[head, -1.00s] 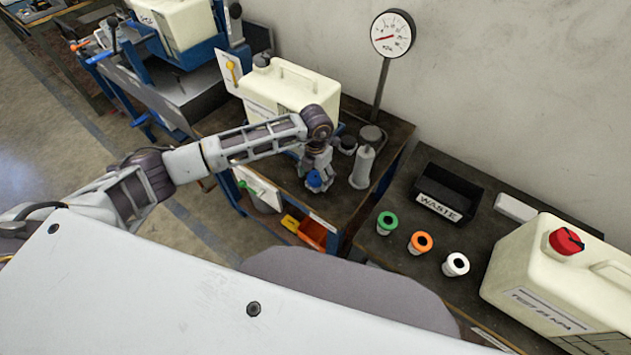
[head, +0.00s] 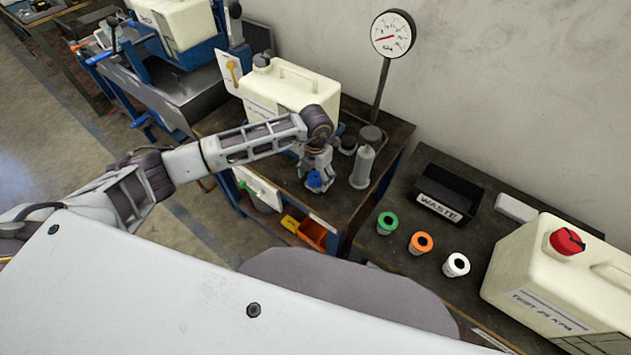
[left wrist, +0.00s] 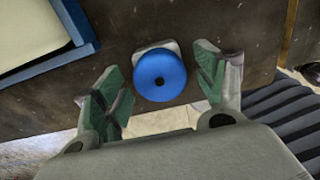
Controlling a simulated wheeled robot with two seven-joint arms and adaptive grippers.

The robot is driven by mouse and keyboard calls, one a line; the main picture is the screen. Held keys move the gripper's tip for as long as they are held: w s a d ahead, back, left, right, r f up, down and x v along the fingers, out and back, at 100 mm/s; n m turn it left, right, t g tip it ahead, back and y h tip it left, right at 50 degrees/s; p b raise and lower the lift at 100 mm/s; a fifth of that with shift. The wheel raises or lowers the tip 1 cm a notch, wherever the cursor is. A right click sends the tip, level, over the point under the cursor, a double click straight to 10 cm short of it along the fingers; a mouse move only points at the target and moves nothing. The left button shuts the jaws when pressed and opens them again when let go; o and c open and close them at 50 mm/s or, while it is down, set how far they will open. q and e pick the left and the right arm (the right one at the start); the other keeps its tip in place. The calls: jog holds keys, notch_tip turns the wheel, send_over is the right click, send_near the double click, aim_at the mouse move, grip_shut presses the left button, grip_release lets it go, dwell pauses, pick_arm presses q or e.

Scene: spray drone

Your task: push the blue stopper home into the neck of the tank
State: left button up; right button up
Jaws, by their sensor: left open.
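The blue stopper (head: 314,180) is at the front of the dark bench, just under my left gripper (head: 317,166). In the left wrist view the blue stopper (left wrist: 160,74) shows from above as a round disc with a small centre dimple, over a pale base near the bench edge. My left gripper (left wrist: 157,85) is open, its green-padded fingers on either side of the stopper with gaps visible. A cream tank (head: 292,87) with a grey cap stands behind my left arm, partly hidden. Another cream tank (head: 540,280) with a red cap stands at the right. My right gripper is not in view.

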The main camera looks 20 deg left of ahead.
aim_at(316, 177)
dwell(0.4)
pick_arm(q)
jog(key=c, duration=1.4)
jog(key=shift+r+p, duration=1.5)
jog(key=shift+r, duration=1.45)
jog(key=shift+m, duration=0.3)
